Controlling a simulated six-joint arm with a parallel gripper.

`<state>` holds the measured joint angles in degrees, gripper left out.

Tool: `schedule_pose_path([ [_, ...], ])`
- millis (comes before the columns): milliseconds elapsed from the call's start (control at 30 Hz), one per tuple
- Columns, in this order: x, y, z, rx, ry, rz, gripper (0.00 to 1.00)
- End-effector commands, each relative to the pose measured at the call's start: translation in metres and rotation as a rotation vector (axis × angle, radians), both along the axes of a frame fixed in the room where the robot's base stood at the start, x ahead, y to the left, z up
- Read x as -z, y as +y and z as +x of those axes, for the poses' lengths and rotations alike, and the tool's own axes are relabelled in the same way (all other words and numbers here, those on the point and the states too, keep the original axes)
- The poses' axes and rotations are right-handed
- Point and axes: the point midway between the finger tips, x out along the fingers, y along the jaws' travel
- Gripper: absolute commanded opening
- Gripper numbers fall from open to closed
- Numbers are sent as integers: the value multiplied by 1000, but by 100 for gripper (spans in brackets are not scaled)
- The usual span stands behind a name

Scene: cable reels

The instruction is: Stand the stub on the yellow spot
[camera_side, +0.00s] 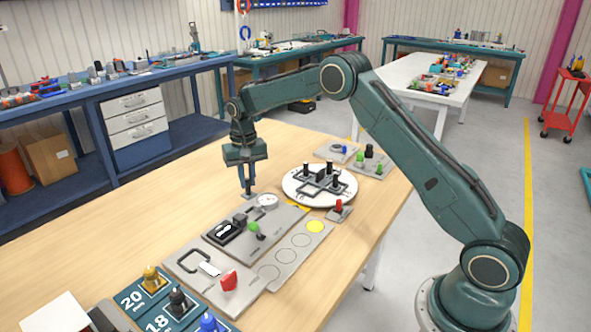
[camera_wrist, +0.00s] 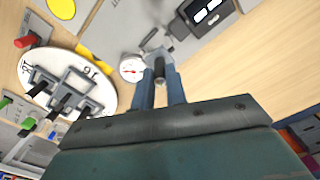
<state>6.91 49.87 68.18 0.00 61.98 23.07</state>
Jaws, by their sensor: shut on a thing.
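My gripper (camera_side: 248,188) points down beside the round dial, at the far end of the grey panel. In the wrist view its two fingers (camera_wrist: 160,88) are shut on a short dark cylinder, which looks like the stub (camera_wrist: 159,69). The stub is mostly hidden by the fingers in the side view; I cannot tell whether its lower end touches anything. The yellow spot (camera_side: 315,227) is a flat disc at the far end of a grey strip with several outlined circles. It also shows at the top left of the wrist view (camera_wrist: 61,7), bare and apart from my gripper.
The dial (camera_side: 267,200) is close to my fingers. A white turntable (camera_side: 291,196) with upright dark pegs stands right of my gripper. A red-knobbed block (camera_side: 338,208) is near the yellow spot. The green-knobbed lever (camera_side: 254,228) rises from the panel. Bare wood lies to the left.

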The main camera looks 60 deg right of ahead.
Motion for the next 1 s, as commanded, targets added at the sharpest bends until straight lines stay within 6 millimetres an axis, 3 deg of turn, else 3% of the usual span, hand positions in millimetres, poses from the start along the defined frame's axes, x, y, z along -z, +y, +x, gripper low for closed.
schedule_pose_path([
  [267, 0, -2, -2, -1, -1, 0, 0],
  [467, 3, -12, -14, -6, 1, 1, 0],
  [667, 7, -30, -39, -20, 1, 1, 0],
  [1000, 17, -61, -101, -51, 2, 1, 0],
])
